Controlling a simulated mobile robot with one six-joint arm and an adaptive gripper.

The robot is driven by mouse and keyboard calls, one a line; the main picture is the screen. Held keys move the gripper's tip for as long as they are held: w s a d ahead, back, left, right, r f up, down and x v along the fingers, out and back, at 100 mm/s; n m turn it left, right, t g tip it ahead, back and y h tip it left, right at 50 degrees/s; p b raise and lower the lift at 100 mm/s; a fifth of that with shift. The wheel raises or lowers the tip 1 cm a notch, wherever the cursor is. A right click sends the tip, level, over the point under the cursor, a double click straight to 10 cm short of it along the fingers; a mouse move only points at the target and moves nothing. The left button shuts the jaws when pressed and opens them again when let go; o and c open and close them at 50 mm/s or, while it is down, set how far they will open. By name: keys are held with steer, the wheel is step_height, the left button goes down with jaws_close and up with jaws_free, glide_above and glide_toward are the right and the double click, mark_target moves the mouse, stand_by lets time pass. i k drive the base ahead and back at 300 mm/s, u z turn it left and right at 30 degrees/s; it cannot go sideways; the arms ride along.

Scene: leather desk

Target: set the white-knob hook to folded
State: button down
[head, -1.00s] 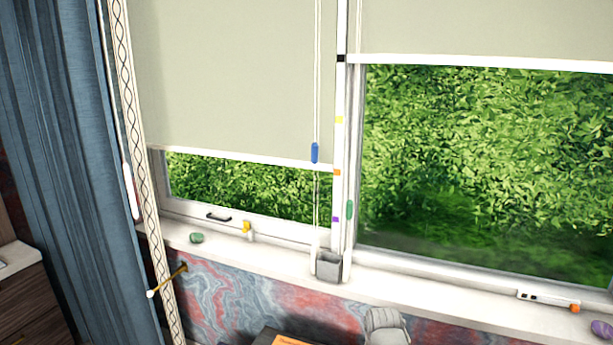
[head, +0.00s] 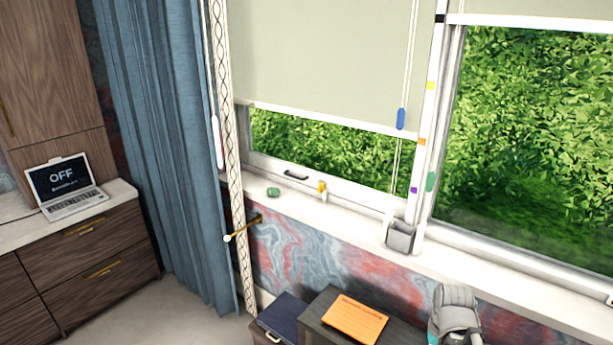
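The white-knob hook (head: 243,230) is a thin brass rod on the wall below the window sill, left of the marbled wall panel. Its dark mount (head: 258,218) is at the right end. The rod sticks out to the left and slightly down, ending in a round white knob (head: 228,238). It passes in front of the pale patterned strip (head: 237,170) at the blue curtain's (head: 165,170) right edge. The knob is close to the curtain in the picture; I cannot tell whether they touch.
The sill holds a green object (head: 273,192), a yellow-topped piece (head: 323,190) and a grey box (head: 400,237). Below stand a dark cabinet with an orange item (head: 356,318) and a dark blue item (head: 284,318). A laptop (head: 66,187) sits on drawers at left. Floor (head: 190,318) shows between.

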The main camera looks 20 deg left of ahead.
mark_target(227, 238)
steer(key=u, duration=2.05)
steer(key=i, duration=0.8)
steer(key=z, duration=0.1)
